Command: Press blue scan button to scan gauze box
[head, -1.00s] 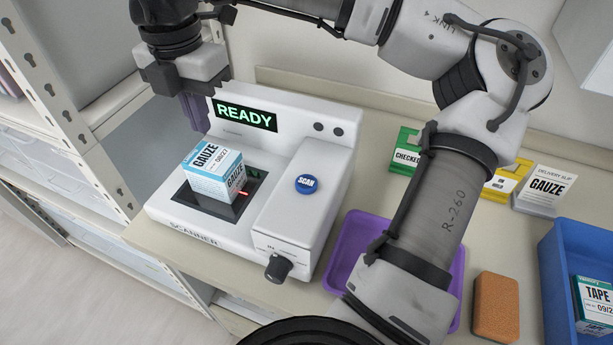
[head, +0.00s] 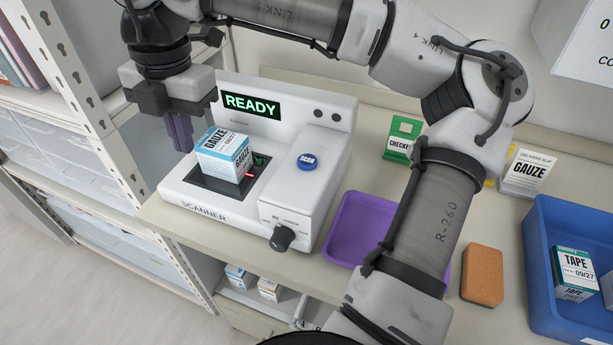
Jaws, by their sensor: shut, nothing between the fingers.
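The white scanner (head: 215,208) stands on the counter, its screen (head: 251,106) reading READY in green. The gauze box (head: 224,154), white and blue, sits on the scanner's dark scan plate, with a small red light by its lower right edge. The blue scan button (head: 307,161) is on the raised right part of the scanner, uncovered. My gripper (head: 181,146) is shut and empty, pointing down just left of the gauze box and well left of the button. Whether its fingertips touch the scanner I cannot tell.
A black knob (head: 282,238) sticks out of the scanner's front. A purple tray (head: 346,228), an orange-brown block (head: 482,275) and a blue bin (head: 540,270) with a tape box (head: 574,274) are to the right. A green card holder (head: 402,139) and gauze slip (head: 526,174) stand behind. Shelving is at left.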

